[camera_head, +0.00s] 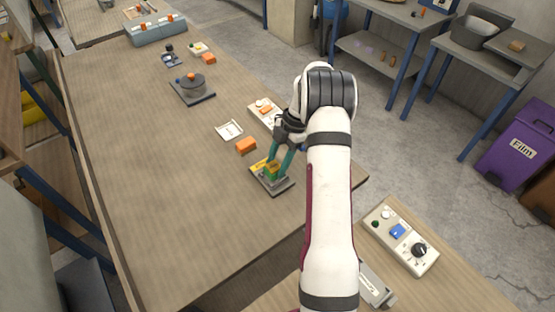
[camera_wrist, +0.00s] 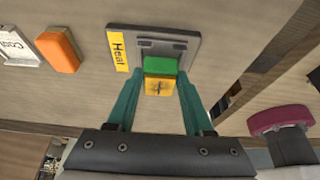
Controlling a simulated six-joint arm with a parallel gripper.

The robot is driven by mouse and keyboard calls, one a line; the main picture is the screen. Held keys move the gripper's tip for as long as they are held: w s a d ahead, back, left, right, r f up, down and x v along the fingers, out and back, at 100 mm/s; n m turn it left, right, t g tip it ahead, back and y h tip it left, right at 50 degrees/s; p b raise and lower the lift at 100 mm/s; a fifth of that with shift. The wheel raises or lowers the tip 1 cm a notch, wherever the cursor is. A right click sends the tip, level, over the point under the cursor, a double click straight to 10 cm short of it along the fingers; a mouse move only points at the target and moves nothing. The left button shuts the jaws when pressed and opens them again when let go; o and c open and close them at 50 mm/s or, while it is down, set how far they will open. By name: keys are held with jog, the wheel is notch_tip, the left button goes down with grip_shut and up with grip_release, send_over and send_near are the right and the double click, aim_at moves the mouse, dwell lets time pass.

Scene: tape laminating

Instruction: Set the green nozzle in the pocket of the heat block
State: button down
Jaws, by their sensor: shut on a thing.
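The heat block (camera_wrist: 185,40) is a dark grey plate with a yellow "Heat" label, and a recessed slot shows on its top in the wrist view. It also lies on the table below my gripper in the head view (camera_head: 275,189). The green nozzle (camera_wrist: 161,65) is a small green block beside a yellow piece (camera_wrist: 158,86) with a dark mark. My gripper (camera_wrist: 161,76) has two teal fingers shut on the green nozzle, at the near side of the slot. In the head view my gripper (camera_head: 278,167) points down over the plate. Whether the nozzle touches the pocket I cannot tell.
An orange block (camera_head: 246,145) and a white "Cool" card (camera_head: 229,130) lie beside the heat block. A control box (camera_head: 402,238) sits at the lower right. The left of the table is clear.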

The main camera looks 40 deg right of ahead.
jog(key=shift+f, duration=0.55)
dwell(0.9)
